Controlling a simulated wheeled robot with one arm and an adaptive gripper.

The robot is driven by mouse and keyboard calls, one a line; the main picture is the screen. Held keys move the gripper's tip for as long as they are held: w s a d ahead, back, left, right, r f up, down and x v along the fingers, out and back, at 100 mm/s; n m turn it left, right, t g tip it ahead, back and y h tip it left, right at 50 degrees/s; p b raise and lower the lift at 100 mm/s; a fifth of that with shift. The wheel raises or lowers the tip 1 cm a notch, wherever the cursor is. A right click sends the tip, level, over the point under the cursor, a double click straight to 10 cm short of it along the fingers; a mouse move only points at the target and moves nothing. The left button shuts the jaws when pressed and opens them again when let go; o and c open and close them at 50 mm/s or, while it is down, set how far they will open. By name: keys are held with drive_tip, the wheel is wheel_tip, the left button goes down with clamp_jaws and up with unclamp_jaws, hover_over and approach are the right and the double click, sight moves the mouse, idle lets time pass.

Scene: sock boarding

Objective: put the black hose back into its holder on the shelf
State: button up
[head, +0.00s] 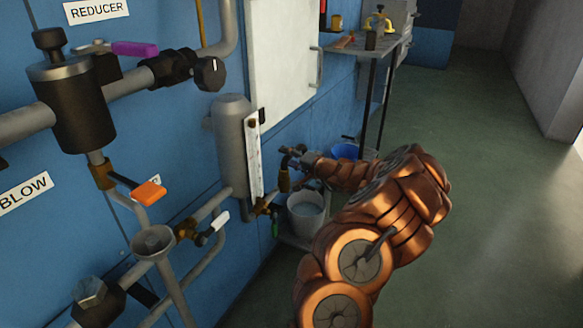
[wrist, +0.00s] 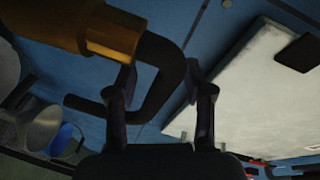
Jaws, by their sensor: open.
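A black bent hose (wrist: 172,68) comes out of a brass fitting (wrist: 112,35) in the wrist view. It curves down and then left, behind my left finger. My gripper (wrist: 160,72) is open, its two dark fingers on either side of the hose's downward stretch. I cannot tell whether either finger touches it. In the head view my gripper (head: 304,158) is at the end of my copper arm, beside the brass fitting (head: 284,180) on the wall pipework; the hose is small and dark there. I cannot make out the holder on the shelf.
A metal shelf (head: 384,49) stands farther back, with small items on top. A grey bucket (head: 305,213) and a blue bucket (head: 346,151) are low near my gripper. A grey cylinder (head: 232,140) and a white panel (head: 278,75) are on the wall. The floor to the right is clear.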

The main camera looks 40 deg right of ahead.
clamp_jaws()
idle(0.3)
idle(0.3)
